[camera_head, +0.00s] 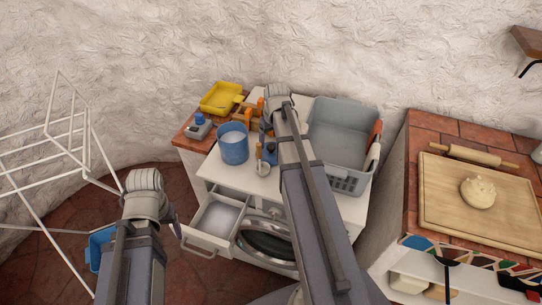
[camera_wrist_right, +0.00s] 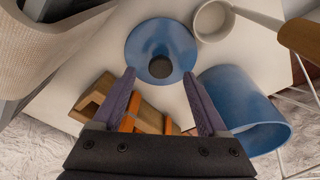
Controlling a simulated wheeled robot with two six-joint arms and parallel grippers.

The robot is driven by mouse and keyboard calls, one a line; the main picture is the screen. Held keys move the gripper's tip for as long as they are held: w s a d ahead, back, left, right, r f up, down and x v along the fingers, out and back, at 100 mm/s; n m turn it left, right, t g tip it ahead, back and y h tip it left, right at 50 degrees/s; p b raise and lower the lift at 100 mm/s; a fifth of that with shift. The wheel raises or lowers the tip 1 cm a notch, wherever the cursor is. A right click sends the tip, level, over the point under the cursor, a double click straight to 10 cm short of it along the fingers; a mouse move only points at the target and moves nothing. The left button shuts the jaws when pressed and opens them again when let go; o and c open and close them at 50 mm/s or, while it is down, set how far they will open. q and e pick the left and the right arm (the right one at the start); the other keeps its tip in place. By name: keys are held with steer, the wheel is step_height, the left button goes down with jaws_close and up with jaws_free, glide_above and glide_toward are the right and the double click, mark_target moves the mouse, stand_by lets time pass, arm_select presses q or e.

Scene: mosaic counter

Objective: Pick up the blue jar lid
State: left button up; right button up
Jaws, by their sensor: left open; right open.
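The blue jar lid is a round blue disc with a dark knob (camera_wrist_right: 160,66). It lies on the white top, and in the head view a sliver of it (camera_head: 270,153) shows beside my right arm. My right gripper (camera_wrist_right: 158,76) is open above it, with a fingertip on each side of the lid's near part and nothing between them. The blue jar (camera_head: 233,150) stands open to the left of my right arm; it also shows in the right wrist view (camera_wrist_right: 240,100). My left gripper (camera_head: 176,212) is open near the drawer, mostly hidden behind its wrist.
A small pot (camera_wrist_right: 211,22) with a wooden handle sits beside the lid. A grey basin (camera_head: 340,130) stands to the right. An open drawer (camera_head: 215,218) juts out below.

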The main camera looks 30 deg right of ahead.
mark_target(271, 146)
step_height(271, 146, down, 4)
steer(key=b, duration=0.3)
steer(key=shift+w+r, duration=0.1)
steer(key=shift+w, duration=0.05)
steer(key=shift+r, duration=0.1)
steer(key=shift+c, duration=0.3)
jaws_close()
